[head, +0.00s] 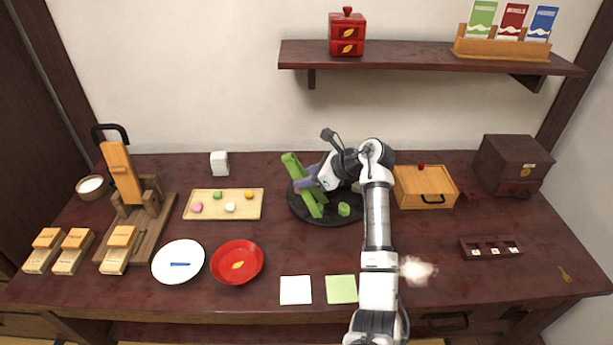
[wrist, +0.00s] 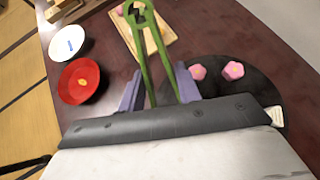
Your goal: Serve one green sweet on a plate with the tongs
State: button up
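The green tongs (head: 292,162) stand tilted over a black round tray (head: 336,218). My gripper (head: 305,182) reaches them from the right. In the wrist view, its purple fingers (wrist: 159,88) are apart, one on each side of the tongs (wrist: 138,45); a narrow gap shows at the left finger, and firm contact is unclear. A green sweet (head: 217,195) lies on the wooden tray (head: 250,214) with pink, white and yellow ones. A green piece (head: 343,209) sits on the black tray. A white plate (head: 165,262) and a red plate (head: 223,273) stand front left.
Two pink flower shapes (wrist: 215,72) lie on the black tray in the wrist view. A wooden box (head: 425,187) stands right of my arm. White (head: 296,290) and green (head: 341,289) squares lie at the front. A wooden stand (head: 135,205) is at left.

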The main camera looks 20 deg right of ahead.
jog(key=c, duration=0.6)
jog(key=shift+r+p, duration=2.3)
jog(key=shift+r, duration=3.75)
